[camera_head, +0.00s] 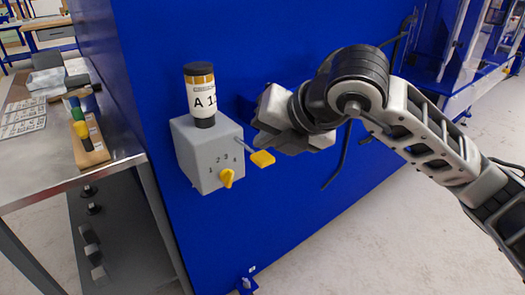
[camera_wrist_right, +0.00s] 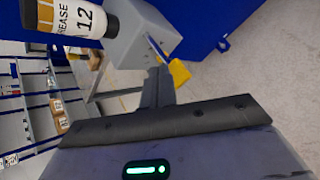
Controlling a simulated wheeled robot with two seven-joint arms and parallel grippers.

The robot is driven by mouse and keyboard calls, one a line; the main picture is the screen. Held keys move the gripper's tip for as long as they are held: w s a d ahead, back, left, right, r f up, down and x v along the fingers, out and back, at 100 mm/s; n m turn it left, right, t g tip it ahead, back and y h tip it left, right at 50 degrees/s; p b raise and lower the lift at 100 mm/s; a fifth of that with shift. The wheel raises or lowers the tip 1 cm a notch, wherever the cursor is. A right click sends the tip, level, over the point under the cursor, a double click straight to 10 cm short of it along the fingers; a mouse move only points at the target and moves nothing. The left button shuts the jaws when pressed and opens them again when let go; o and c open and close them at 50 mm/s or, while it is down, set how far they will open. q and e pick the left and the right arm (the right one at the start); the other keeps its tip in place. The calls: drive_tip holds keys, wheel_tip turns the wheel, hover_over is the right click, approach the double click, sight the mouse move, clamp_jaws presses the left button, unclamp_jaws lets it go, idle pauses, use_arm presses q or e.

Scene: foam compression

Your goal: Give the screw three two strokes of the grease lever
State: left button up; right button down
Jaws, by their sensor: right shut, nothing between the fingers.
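A grey grease box (camera_head: 205,155) is mounted on the blue wall, with numbers 1 to 4 and a yellow knob (camera_head: 227,178) on its front. The knob's exact setting is hard to read. A grease cartridge (camera_head: 200,97) stands upright on top; it also shows in the right wrist view (camera_wrist_right: 75,18). The grease lever, a thin rod with a yellow paddle (camera_head: 262,158), sticks out from the box's right side. My right gripper (camera_head: 256,120) is shut and empty, just above and right of the lever. In the right wrist view its fingers (camera_wrist_right: 158,82) are close beside the paddle (camera_wrist_right: 180,73); contact is unclear. My left gripper is out of view.
A metal table (camera_head: 110,165) at the left holds a wooden block (camera_head: 92,148) with coloured pegs, sheets and grey parts. The blue wall (camera_head: 225,235) stands right behind the box. Floor below and right is open.

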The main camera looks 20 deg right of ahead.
drive_tip(key=shift+r, duration=0.1)
drive_tip(key=shift+r+p, duration=1.6)
drive_tip(key=shift+r, duration=0.9)
